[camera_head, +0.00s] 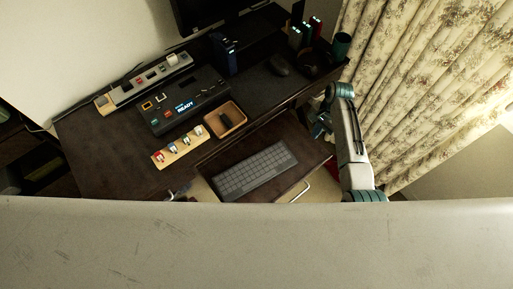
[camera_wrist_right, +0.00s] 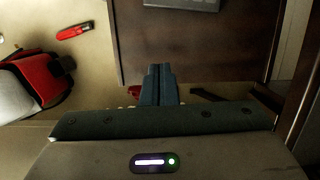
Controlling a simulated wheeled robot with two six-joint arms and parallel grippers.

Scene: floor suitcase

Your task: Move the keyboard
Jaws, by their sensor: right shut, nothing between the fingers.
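The grey keyboard (camera_head: 256,171) lies at a slant on the dark pulled-out tray (camera_head: 295,140) in the head view. A grey edge, likely the keyboard (camera_wrist_right: 182,4), shows at the top of the right wrist view. My right gripper (camera_head: 319,129) is beside the tray's right end, apart from the keyboard. In the right wrist view its fingers (camera_wrist_right: 160,72) are together and empty, close to the tray edge. A small grey-blue shape at the tray's lower left may be my left gripper (camera_head: 178,190); its jaws cannot be made out.
The desk holds a black device reading READY (camera_head: 186,106), a power strip (camera_head: 150,82), a wooden tray (camera_head: 238,110), a board with small coloured items (camera_head: 178,152) and a mouse (camera_head: 279,65). A curtain (camera_head: 400,90) hangs at right. A red item (camera_wrist_right: 73,32) lies below.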

